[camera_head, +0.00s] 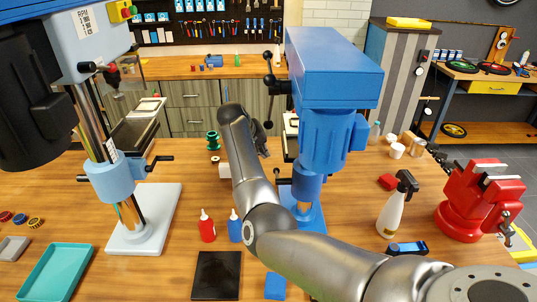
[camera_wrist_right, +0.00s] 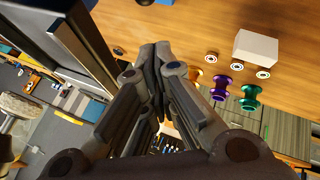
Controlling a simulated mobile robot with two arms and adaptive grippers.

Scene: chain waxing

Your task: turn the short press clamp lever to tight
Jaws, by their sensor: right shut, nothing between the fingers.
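Two presses stand on the wooden bench in the head view. The blue press (camera_head: 335,80) looks the shorter one. Black ball-ended handles (camera_head: 268,80) stick out from its left side, and a small dark lever (camera_head: 281,181) shows at its column, partly hidden by my arm. I cannot tell for sure which is the clamp lever. My right gripper (camera_head: 262,146) is mostly hidden behind its own arm, just left of the blue press. In the wrist view its fingers (camera_wrist_right: 155,52) are shut together and empty. My left gripper is not in view.
A light-blue press (camera_head: 145,205) on a white base stands left. A red bottle (camera_head: 207,227), a spray bottle (camera_head: 397,205) and a red vise (camera_head: 480,200) stand on the bench. Purple (camera_wrist_right: 220,88) and green (camera_wrist_right: 250,97) spools and a white box (camera_wrist_right: 256,50) lie right of the fingers.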

